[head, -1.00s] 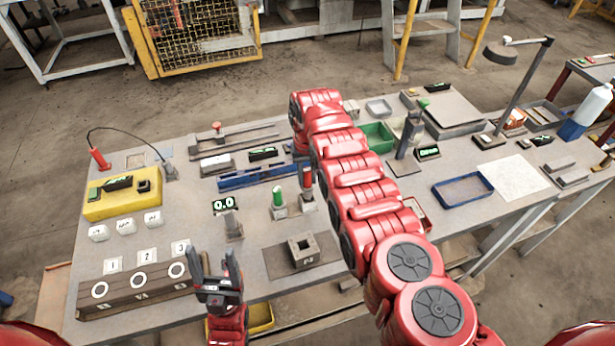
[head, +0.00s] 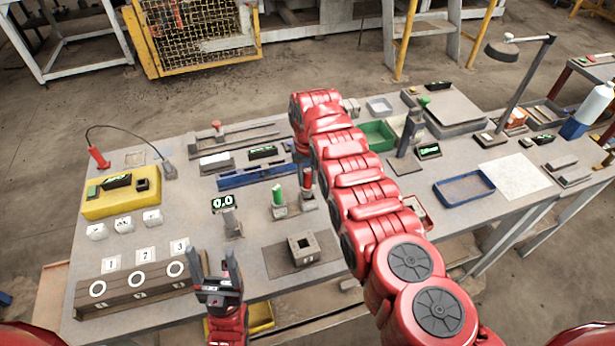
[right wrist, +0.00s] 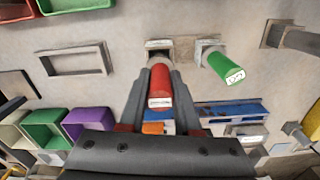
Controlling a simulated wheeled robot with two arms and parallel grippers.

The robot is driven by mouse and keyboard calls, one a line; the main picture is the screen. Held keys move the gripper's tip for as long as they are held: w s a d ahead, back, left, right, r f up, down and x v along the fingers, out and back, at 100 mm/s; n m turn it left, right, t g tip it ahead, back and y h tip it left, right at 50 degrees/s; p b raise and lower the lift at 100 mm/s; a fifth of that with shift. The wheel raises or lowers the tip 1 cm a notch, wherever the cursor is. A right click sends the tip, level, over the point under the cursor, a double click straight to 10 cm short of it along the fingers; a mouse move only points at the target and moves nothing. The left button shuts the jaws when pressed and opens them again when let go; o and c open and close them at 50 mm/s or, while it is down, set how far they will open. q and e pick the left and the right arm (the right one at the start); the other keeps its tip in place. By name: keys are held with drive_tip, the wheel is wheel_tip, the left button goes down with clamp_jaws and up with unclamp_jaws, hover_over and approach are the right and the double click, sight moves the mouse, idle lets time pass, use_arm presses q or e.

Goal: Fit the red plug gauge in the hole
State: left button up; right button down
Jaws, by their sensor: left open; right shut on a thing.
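The red plug gauge (right wrist: 160,88) stands between the fingers of my right gripper (right wrist: 160,78), which is shut on it, in the right wrist view. In the head view the red plug gauge (head: 307,180) shows beside my right arm, over a small grey stand (head: 308,202). I cannot tell whether its lower end is still in the stand. A green plug gauge (head: 278,195) stands just left of it. The hollow brick (head: 304,247), with a square hole on top, sits on a dark mat (head: 282,262). My left gripper (head: 214,256) is open and empty near the table's front edge.
A long block with numbered cards and round holes (head: 135,288) lies at the front left. A blue rack (head: 240,178) lies behind the plugs. A grey post (head: 232,224) stands left of the brick, by a display reading 0.0 (head: 223,204). A green bin (head: 378,134) stands further back.

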drive_tip(key=shift+f+b, duration=1.75)
drive_tip(key=shift+f, duration=0.1)
drive_tip(key=c, duration=0.5)
unclamp_jaws()
drive_tip(key=shift+r, duration=0.1)
drive_tip(key=shift+r, duration=0.2)
wheel_tip(320, 180, up, 12)
drive_tip(key=b, duration=0.2)
drive_tip(key=shift+f+b, duration=0.2)
drive_tip(key=shift+b, duration=0.15)
wheel_tip(320, 180, up, 4)
drive_tip(key=p, duration=0.2)
hover_over(308, 184)
drive_tip(key=w, duration=0.1)
drive_tip(key=shift+r+p, duration=0.6)
drive_tip(key=shift+r, duration=0.05)
